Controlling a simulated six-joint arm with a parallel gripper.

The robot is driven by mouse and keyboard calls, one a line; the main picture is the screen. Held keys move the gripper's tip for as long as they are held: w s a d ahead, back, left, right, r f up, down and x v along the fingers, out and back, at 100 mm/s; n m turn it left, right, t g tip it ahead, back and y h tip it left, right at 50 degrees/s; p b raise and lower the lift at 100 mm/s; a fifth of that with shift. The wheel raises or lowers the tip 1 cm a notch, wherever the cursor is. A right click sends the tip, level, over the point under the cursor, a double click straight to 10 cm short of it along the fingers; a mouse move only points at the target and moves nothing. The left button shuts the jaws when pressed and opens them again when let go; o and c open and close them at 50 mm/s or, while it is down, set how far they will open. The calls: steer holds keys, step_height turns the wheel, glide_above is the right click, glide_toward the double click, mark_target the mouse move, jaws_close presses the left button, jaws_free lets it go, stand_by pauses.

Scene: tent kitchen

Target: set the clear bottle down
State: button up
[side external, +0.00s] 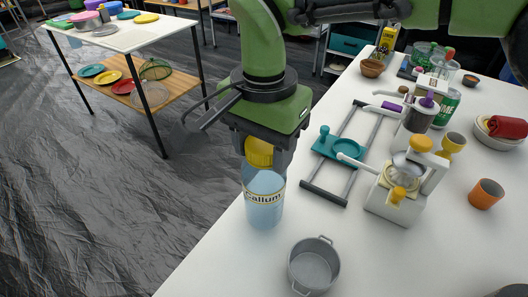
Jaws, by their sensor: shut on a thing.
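The clear bottle (266,210) has a yellow cap, a label reading "callum" and a bluish tint. It is upright below my gripper (262,158), near the left edge of the white table (225,262). My gripper is shut on the bottle at its capped top, with a finger on each side of the yellow cap. I cannot tell whether the bottle's base touches the table or hangs just above it.
A grey two-handled pot (314,266) stands just right and in front of the bottle. A teal sliding frame (343,148) and a white machine (400,190) stand to the right. An orange cup (486,194) is farther right. Bare table lies between pot and cup.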

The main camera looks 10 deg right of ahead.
steer(key=shift+f, duration=0.7)
steer(key=o, duration=1.3)
steer(key=shift+f, duration=0.1)
step_height(320, 180, up, 8)
steer(key=shift+f, duration=0.1)
